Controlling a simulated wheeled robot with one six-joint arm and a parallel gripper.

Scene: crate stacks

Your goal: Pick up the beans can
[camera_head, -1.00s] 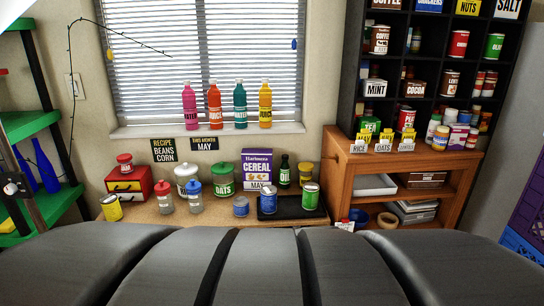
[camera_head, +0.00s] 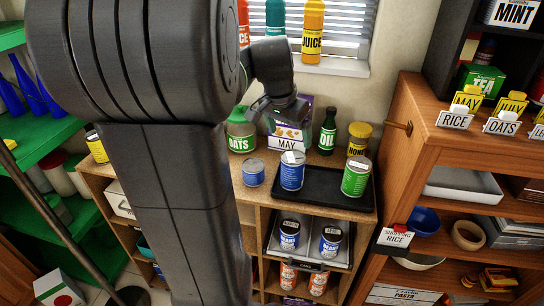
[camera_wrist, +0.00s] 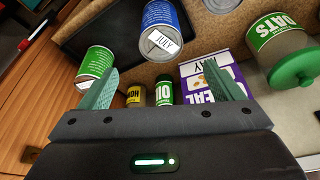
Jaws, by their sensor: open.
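In the head view, two blue cans whose labels seem to read BEANS, a left one (camera_head: 289,234) and a right one (camera_head: 331,239), stand on a tray in the shelf below the counter. A similar blue can (camera_head: 291,171) stands on the black tray on the counter, beside a green can (camera_head: 356,177). In the wrist view the blue can (camera_wrist: 160,27) bears a tag reading JULY. The green can (camera_wrist: 95,62) also bears a tag. My gripper (camera_head: 276,116) is open and empty above the back of the counter, its fingers (camera_wrist: 158,66) apart.
A smaller blue can (camera_head: 253,173), an oats jar (camera_head: 239,134), cereal box (camera_head: 291,137), oil bottle (camera_head: 328,132) and honey jar (camera_head: 359,139) stand close around. The black tray (camera_head: 320,196) has bare room. A wooden shelf unit (camera_head: 392,140) rises at right.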

